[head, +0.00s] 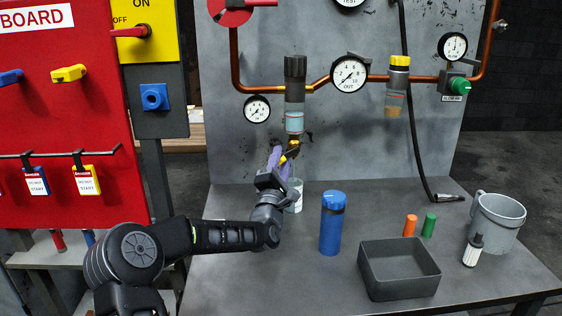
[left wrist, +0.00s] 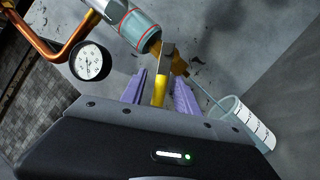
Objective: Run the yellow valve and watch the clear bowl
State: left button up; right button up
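The clear bowl (head: 294,118) hangs under a dark cap on the copper pipe and holds bluish liquid; in the left wrist view its lower end (left wrist: 138,28) shows at the top. The yellow valve (head: 293,144) sits just below the bowl, partly hidden by my gripper in the head view. Its yellow handle (left wrist: 160,91) points toward me between the purple fingers of my left gripper (left wrist: 160,92). The fingers are open, with a gap on each side of the handle. The left gripper (head: 281,157) is just below the bowl. My right gripper is out of view.
A graduated cup (left wrist: 246,122) stands below the valve; it is partly hidden behind my arm in the head view (head: 294,196). A blue bottle (head: 332,225), grey tray (head: 398,290) and grey mug (head: 497,220) stand to the right. A red board (head: 60,120) is at left.

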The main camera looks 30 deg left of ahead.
pick_arm(q)
jog(key=v, duration=0.8)
jog(key=shift+b, duration=0.35)
jog(key=shift+w, duration=0.1)
dwell(6.8)
